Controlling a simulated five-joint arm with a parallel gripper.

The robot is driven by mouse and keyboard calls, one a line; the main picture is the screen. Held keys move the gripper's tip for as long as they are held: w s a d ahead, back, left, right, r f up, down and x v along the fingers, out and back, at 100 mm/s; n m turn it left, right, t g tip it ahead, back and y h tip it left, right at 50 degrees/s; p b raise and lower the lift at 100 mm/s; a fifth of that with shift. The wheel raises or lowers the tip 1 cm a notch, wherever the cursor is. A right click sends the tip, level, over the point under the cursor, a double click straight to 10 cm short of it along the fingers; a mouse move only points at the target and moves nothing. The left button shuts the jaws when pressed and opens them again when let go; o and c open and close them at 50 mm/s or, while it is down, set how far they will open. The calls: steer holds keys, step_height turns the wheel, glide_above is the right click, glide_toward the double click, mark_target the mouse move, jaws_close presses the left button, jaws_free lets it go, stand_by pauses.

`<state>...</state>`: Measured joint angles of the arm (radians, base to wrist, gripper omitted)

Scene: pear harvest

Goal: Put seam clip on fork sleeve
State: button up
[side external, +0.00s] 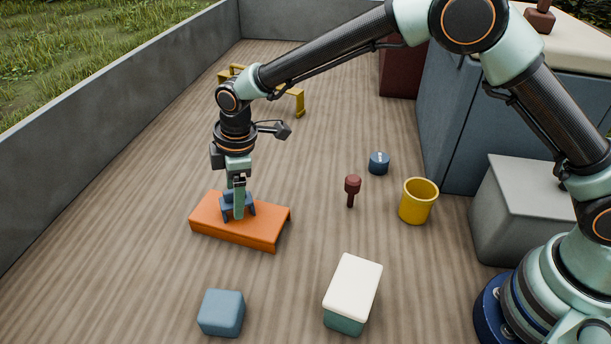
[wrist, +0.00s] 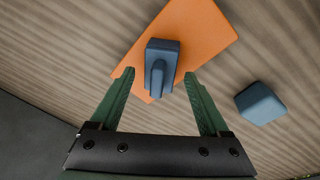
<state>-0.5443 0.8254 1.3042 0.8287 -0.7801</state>
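A blue piece with a raised middle, apparently the seam clip (side external: 228,207), sits on top of a flat orange slab with down-turned edges, apparently the fork sleeve (side external: 262,233). In the side view my gripper (side external: 239,207) points straight down at the blue piece, and a green finger hides its middle. In the wrist view my gripper (wrist: 159,75) is open. The blue piece (wrist: 160,52) lies between and just beyond the fingertips, with a visible gap on each side. The orange slab (wrist: 205,35) lies beneath it.
A blue block (side external: 221,312) and a white-topped box (side external: 353,286) stand in front. A yellow cup (side external: 418,201), dark red peg (side external: 352,190) and small blue cylinder (side external: 379,163) stand right. A yellow frame (side external: 292,96) is behind. A grey wall (side external: 100,135) borders the left.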

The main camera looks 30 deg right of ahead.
step_height(320, 180, up, 12)
steer(key=s+d, duration=0.1)
steer(key=s, duration=0.1)
steer(key=s+d+r+m+t, duration=0.1)
steer(key=s+d+r+m, duration=0.15)
steer(key=d+r, duration=0.4)
steer(key=s+d+m+t, duration=0.1)
steer(key=s+d+m, duration=0.5)
steer(key=d, duration=0.4)
steer(key=s+d+m+t+h, duration=0.1)
steer(key=s+d+m, duration=0.5)
steer(key=d, duration=0.5)
steer(key=shift+s+f+m+t, duration=0.35)
steer(key=shift+s+t, duration=0.05)
steer(key=shift+s, duration=0.8)
